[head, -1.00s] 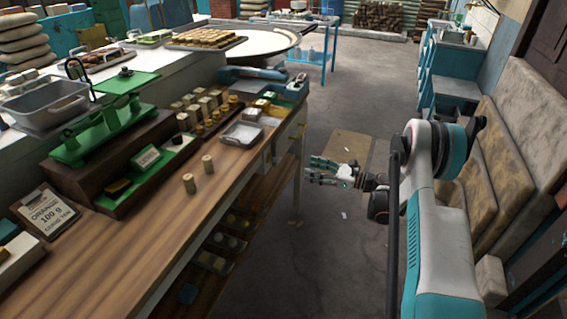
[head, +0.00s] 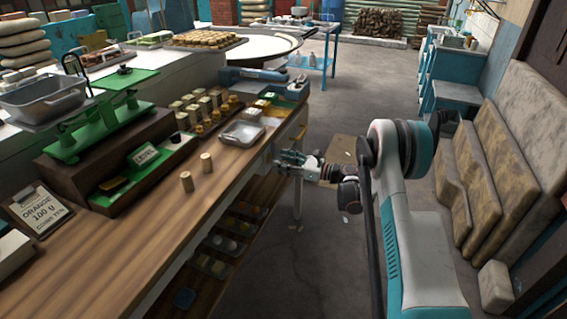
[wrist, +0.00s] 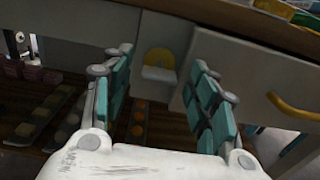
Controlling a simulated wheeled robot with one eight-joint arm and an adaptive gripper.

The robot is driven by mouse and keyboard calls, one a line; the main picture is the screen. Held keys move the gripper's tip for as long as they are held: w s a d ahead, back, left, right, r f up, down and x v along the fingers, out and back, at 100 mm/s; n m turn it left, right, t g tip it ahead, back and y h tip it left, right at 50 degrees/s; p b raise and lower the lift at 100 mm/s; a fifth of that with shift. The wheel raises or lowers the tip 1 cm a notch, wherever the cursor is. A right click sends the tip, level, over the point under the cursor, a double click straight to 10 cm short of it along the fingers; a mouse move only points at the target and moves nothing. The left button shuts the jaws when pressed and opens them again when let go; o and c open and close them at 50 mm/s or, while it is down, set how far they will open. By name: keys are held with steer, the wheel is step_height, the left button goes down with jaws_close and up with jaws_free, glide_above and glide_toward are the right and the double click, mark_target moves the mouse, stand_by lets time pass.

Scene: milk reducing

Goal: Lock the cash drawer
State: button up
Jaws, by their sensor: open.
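My gripper (head: 290,160) is at the front side of the wooden counter, near its far end. In the wrist view my gripper (wrist: 162,85) is open and empty, with a teal-padded finger on each side. Beyond and between the fingers, a small fitting (wrist: 160,66) with a yellow rounded top and a pale lower piece is on the grey counter front; it may be the lock. To its right is a grey drawer front (wrist: 245,85) with a yellow curved handle (wrist: 295,107). I cannot tell if the drawer is fully closed. The fingers appear apart from the fitting.
The counter top (head: 225,180) holds a metal tray (head: 242,133), small blocks and a green scale (head: 95,130). Shelves with trays (head: 230,243) lie under it. Stone slabs (head: 510,150) lean at the right wall. The floor (head: 390,80) beyond my arm is clear.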

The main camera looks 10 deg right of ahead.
steer(key=c, duration=1.1)
steer(key=shift+o, duration=0.2)
steer(key=shift+n, duration=0.4)
steer(key=shift+s+a+f+n, duration=0.1)
steer(key=shift+n, duration=4.2)
steer(key=shift+s+f+n, duration=0.1)
steer(key=shift+n, duration=4.2)
